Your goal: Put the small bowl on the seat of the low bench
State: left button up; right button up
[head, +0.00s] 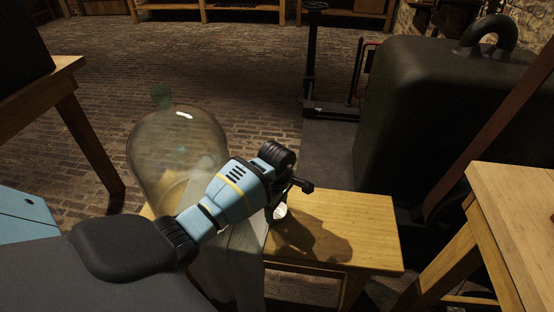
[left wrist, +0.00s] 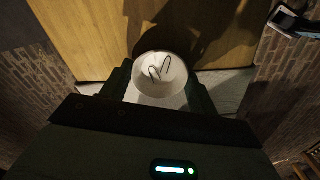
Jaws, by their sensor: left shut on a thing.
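The small bowl (head: 280,212) is white and mostly hidden by my left gripper (head: 288,204) in the head view. In the left wrist view the bowl (left wrist: 160,66) shows its round mouth and dark curved lines inside. My left gripper (left wrist: 160,88) is shut on it, with a dark finger at each side. The bowl is over the wooden seat of the low bench (head: 365,225); I cannot tell whether it touches the seat. The seat also shows in the left wrist view (left wrist: 90,40). My right gripper is not in view.
A large clear glass jar (head: 175,145) stands left of my left gripper. A pale cloth (head: 235,265) hangs at the bench's left part. The seat's right part is bare.

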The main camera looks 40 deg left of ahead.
aim_at(277, 210)
pick_arm(q)
jog(key=shift+f, duration=0.2)
jog(key=o, duration=1)
jog(key=shift+f, duration=0.1)
jog(key=shift+r, duration=0.6)
notch_tip(277, 210, up, 12)
jog(key=p, duration=0.2)
jog(key=shift+f+p, duration=0.2)
jog(key=shift+p, duration=0.2)
